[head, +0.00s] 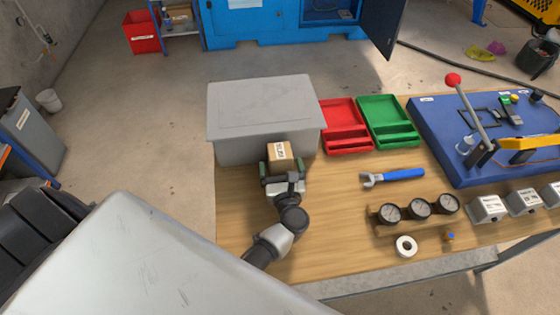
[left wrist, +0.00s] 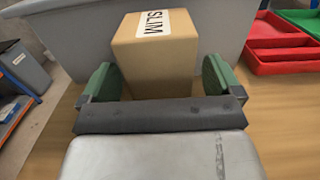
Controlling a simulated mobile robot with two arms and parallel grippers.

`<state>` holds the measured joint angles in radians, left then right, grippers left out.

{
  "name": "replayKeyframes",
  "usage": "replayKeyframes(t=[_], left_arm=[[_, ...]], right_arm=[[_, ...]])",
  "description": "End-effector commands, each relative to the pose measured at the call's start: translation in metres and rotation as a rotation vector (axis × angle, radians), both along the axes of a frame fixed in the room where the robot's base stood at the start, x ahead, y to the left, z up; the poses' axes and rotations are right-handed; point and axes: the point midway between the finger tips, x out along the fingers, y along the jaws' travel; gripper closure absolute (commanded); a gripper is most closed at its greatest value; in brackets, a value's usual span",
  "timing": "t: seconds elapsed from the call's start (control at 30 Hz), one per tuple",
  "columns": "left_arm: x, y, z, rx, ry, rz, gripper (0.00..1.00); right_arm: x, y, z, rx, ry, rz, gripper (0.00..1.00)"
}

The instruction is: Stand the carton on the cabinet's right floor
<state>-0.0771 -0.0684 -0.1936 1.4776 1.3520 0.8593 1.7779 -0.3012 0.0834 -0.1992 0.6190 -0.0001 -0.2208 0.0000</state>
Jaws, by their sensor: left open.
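The carton (head: 279,155) is a small tan box with a white label, standing on the wooden table against or just in front of a grey cabinet-like box (head: 262,105). It also shows in the left wrist view (left wrist: 155,60), where its label reads "SLIM". My left gripper (head: 281,178) is open, with its green fingers either side of the carton's near part. In the left wrist view, gaps show between the fingers (left wrist: 160,85) and the carton. The grey box's top is closed, and no inside or right floor of it is visible. My right gripper is not in view.
A red tray (head: 345,143) and a green tray (head: 388,138) lie right of the grey box. A blue-handled wrench (head: 400,174), gauges (head: 420,208) and a white roll (head: 405,246) lie further right. A blue board (head: 440,150) with a red-knobbed lever stands at far right. Bare wood lies between the gripper and wrench.

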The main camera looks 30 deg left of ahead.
Motion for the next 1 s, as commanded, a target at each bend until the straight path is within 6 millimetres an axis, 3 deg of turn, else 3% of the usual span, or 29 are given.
replayKeyframes(t=[0.17, 0.43, 0.8, 1.0], left_arm=[[0.016, 0.012, 0.001, 0.000, 0.001, -0.001, 0.06], [0.017, 0.013, 0.000, -0.001, 0.001, -0.001, 0.08], [0.017, 0.013, 0.000, 0.000, 0.001, -0.001, 0.64], [0.017, 0.013, 0.001, 0.000, 0.000, -0.001, 0.68]], right_arm=[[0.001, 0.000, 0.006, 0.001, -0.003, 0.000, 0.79], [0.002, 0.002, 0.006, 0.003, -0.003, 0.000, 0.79], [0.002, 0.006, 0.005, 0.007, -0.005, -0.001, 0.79], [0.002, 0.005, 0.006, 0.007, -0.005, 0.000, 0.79]])
